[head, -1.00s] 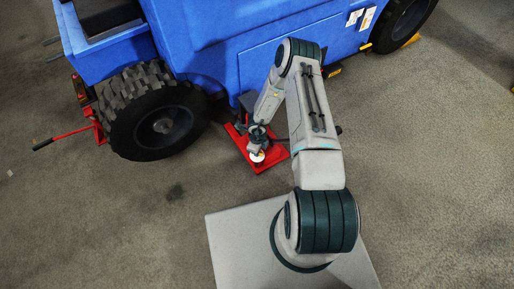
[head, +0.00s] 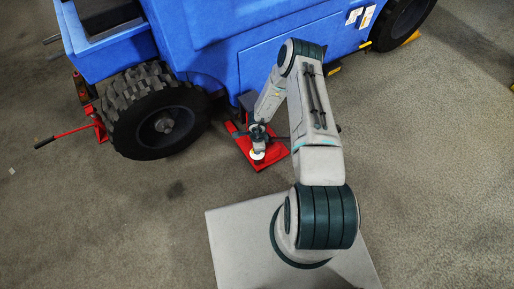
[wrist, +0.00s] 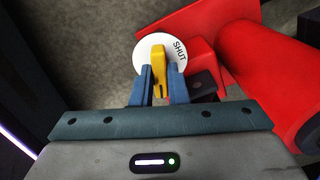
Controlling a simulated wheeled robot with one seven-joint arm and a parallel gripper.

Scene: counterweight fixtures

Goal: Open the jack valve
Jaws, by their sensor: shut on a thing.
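The jack valve has a yellow lever (wrist: 158,62) in front of a white round dial (wrist: 145,46) in the wrist view. The word SHUT is printed at the dial's upper right; the lever points up, left of that word. My gripper (wrist: 160,86) has its two blue fingers on either side of the lever and is shut on it. The red jack (wrist: 222,35) lies behind and to the right of the dial. In the head view, my gripper (head: 258,146) is over the red jack (head: 274,155), at the white dial (head: 257,155).
A blue vehicle (head: 235,60) fills the back, with a big black tyre (head: 158,125) left of my arm. Another red jack with a long handle (head: 68,135) stands left of that tyre. The grey floor (head: 100,220) at the front left is clear.

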